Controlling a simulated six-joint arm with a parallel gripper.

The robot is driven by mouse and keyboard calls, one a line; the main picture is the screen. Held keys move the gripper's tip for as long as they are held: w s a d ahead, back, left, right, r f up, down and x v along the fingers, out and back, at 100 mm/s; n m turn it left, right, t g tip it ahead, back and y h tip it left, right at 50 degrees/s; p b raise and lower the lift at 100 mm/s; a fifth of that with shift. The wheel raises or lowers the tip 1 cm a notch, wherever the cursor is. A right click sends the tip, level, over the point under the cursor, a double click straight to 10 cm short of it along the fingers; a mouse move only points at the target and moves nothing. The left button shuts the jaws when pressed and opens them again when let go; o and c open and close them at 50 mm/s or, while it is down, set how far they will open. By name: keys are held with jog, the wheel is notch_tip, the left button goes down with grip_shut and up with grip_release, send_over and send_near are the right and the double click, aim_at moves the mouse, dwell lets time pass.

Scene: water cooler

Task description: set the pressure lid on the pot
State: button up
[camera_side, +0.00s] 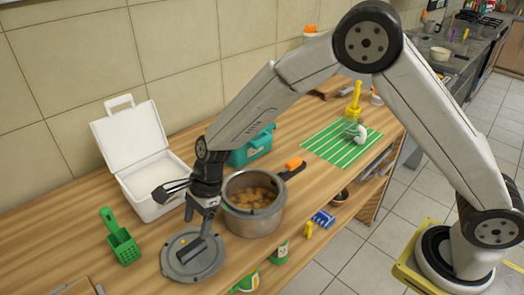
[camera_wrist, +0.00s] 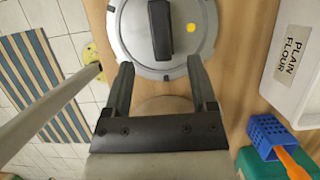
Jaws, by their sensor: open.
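The pressure lid (camera_side: 208,262) is a round grey disc lying flat on the wooden counter, with a raised black handle and a small yellow spot. In the wrist view the lid (camera_wrist: 135,45) is at the top, its handle just beyond my fingertips. The pot (camera_side: 252,222) stands uncovered right of and behind the lid, with brownish food inside and a dark side handle with an orange part. My gripper (camera_side: 197,212) is above the lid, left of the pot. In the wrist view my gripper (camera_wrist: 160,72) is open, with nothing between its fingers.
An open white box (camera_side: 150,180) stands behind left, a green holder (camera_side: 122,245) left. A teal box (camera_side: 252,148) is behind the pot, a green striped mat (camera_side: 330,145) farther right. In the wrist view, a white flour container (camera_wrist: 290,75) and blue basket (camera_wrist: 268,135) lie right.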

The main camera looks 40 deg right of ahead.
aim_at(192, 245)
jog(key=shift+x, duration=3.45)
grip_shut()
